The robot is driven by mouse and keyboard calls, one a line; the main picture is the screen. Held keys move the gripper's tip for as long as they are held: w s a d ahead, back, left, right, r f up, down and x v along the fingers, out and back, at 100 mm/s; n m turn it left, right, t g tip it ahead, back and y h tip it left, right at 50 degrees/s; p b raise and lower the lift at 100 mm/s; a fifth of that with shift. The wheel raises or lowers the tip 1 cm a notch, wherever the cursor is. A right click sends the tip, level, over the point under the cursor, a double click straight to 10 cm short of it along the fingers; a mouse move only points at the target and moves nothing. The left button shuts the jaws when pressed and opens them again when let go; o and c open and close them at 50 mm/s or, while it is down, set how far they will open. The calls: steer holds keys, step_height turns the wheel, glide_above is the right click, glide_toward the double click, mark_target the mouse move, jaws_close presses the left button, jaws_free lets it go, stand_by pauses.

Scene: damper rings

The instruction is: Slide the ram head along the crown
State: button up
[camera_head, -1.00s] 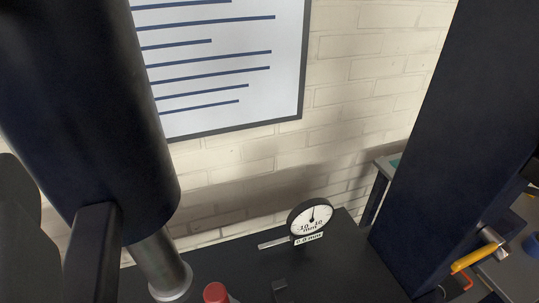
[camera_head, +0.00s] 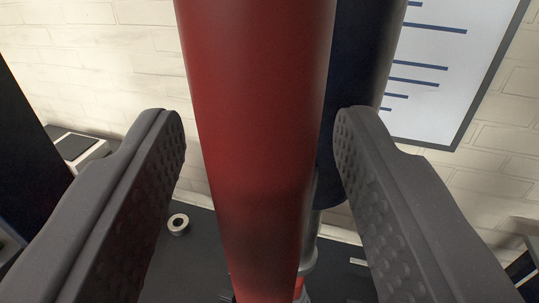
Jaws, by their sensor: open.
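My gripper (camera_head: 260,125) is open, with one dark ribbed finger on each side of a thick, upright red bar (camera_head: 258,90). Gaps show on both sides, so neither finger touches it in this view. Behind the bar, partly hidden by it and the right finger, is the dark blue ram head cylinder (camera_head: 358,80). A silver rod (camera_head: 309,245) comes out of its lower end toward the black bench. How the red bar joins the ram head is out of view. I cannot make out the crown.
A small metal ring (camera_head: 178,224) lies on the black bench top (camera_head: 190,265) at lower left. A dark column (camera_head: 25,150) stands at the far left, near a pale box-like thing (camera_head: 75,147). A white chart (camera_head: 445,75) hangs on the brick wall.

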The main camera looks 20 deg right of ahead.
steer(key=shift+v, duration=0.8)
steer(key=v, duration=0.6)
stand_by(0.7)
